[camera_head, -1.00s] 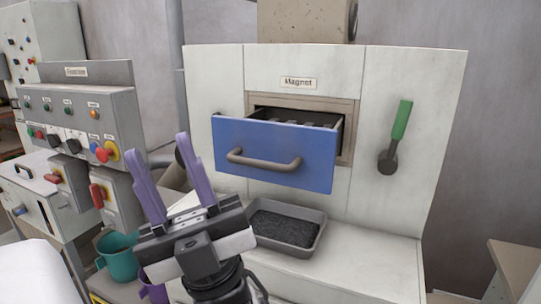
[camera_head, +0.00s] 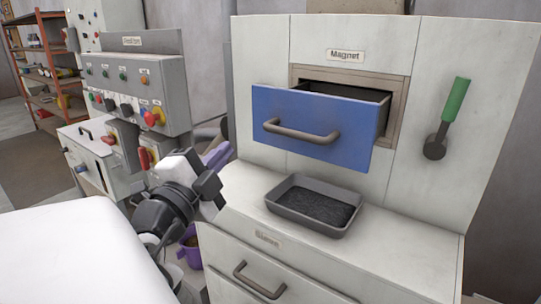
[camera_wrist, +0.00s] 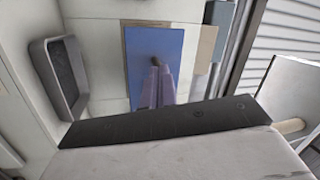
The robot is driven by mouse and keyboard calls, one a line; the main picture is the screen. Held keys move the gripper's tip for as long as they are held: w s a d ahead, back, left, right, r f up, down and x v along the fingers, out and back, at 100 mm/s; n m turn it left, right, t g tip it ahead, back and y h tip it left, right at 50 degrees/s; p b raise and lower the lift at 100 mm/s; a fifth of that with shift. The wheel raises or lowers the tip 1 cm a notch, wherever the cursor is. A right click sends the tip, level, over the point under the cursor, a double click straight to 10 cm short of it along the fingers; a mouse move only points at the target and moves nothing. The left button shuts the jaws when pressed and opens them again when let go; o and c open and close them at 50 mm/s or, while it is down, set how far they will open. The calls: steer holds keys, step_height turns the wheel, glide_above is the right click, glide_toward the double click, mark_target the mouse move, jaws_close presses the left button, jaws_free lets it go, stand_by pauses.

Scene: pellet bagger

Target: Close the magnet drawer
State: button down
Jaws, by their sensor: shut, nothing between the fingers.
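The magnet drawer (camera_head: 350,136) has a blue front with a grey bar handle (camera_head: 300,131). It is pulled out of its framed opening under the "Magnet" label (camera_head: 345,56). My gripper (camera_head: 218,152) is left of the drawer and lower in the head view, its purple fingers partly hidden behind its own body. In the wrist view the fingers (camera_wrist: 159,66) are together and empty, pointing toward the blue drawer front (camera_wrist: 138,46). Their tips appear near the handle there, but the head view shows them apart from the drawer.
A grey tray of dark pellets (camera_head: 311,208) stands on the ledge below the drawer. A green-handled lever (camera_head: 455,101) is on the panel to the right. A control box with buttons (camera_head: 132,84) stands at left. A lower drawer handle (camera_head: 259,282) juts out below.

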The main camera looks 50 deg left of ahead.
step_height(320, 180, down, 3)
steer(key=s+d+m+g+h, duration=0.1)
steer(key=d+m+h, duration=0.15)
steer(key=m, duration=0.25)
steer(key=h+p, duration=0.1)
steer(key=p, duration=0.4)
glide_toward(278, 147)
steer(key=shift+m, duration=0.3)
steer(key=x, duration=0.6)
steer(key=shift+d+r, duration=0.1)
steer(key=shift+r, duration=0.1)
steer(key=shift+w+f, duration=0.15)
steer(key=shift+w, duration=0.3)
steer(key=shift+w+a, duration=0.1)
steer(key=shift+a, duration=0.1)
steer(key=b+x, duration=0.5)
steer(key=x, duration=1.1)
steer(key=shift+w, duration=0.45)
steer(key=shift+d, duration=0.15)
